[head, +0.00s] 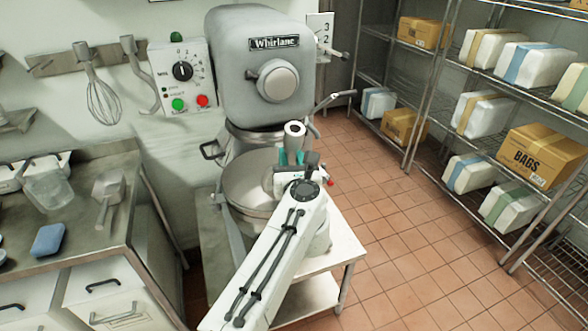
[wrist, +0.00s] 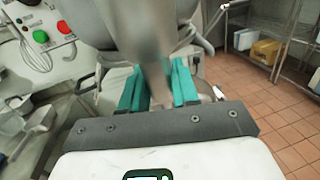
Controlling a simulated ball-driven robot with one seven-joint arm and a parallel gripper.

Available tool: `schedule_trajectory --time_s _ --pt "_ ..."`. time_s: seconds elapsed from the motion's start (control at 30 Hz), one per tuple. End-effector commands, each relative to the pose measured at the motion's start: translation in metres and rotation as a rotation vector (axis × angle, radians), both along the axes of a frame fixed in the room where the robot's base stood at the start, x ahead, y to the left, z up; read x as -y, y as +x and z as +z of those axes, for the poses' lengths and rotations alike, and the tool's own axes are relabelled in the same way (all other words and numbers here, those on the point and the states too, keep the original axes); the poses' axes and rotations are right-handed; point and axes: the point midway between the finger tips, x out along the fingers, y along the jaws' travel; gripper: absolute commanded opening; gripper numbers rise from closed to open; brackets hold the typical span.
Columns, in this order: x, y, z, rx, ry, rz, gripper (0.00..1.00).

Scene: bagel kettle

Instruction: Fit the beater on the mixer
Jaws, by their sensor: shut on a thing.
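The mixer (head: 265,75) is a large grey machine with a "Whirlane" label and a round front hub. My gripper (head: 291,158) is in front of and below the mixer head, with its teal fingers shut on a grey metal piece that looks like the beater (head: 294,134). Its top end shows a dark round opening. In the wrist view the beater (wrist: 148,45) rises between the teal fingers of my gripper (wrist: 158,88), large and close. The beater is apart from the hub in the head view. Its lower part is hidden by my gripper and arm.
A control box (head: 184,76) and a whisk (head: 102,103) are left. Shelves (head: 470,90) stand right; the tiled floor between is clear.

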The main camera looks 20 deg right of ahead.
Motion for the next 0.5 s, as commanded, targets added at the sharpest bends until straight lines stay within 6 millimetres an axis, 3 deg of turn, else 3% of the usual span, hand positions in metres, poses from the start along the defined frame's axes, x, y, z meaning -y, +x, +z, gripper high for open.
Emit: schedule_trajectory --time_s 0.5 --pt "0.000 0.020 -0.007 0.041 0.002 0.001 0.00"
